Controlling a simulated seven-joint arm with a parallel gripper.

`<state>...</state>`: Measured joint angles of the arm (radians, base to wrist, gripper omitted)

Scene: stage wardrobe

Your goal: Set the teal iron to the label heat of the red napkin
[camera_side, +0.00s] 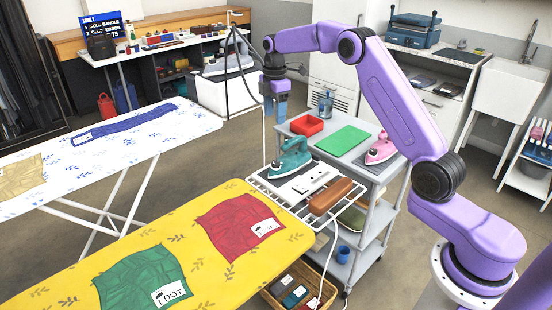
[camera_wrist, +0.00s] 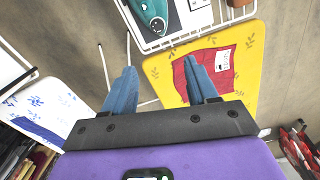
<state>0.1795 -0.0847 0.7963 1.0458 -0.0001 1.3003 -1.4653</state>
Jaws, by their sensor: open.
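The red napkin (camera_side: 228,226) lies on the yellow ironing board and also shows in the wrist view (camera_wrist: 210,70). Its white label (camera_side: 265,227) faces up, but its marks are too small to read. My gripper (camera_side: 274,108) is open and empty, in the air above and slightly left of the iron. In the wrist view its blue fingers (camera_wrist: 162,84) are spread apart.
A green napkin (camera_side: 135,276) with a "1 DOT" label lies on the yellow board (camera_side: 225,275). A pink iron (camera_side: 381,150), a red tray (camera_side: 306,125) and a green mat (camera_side: 343,141) sit on the cart.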

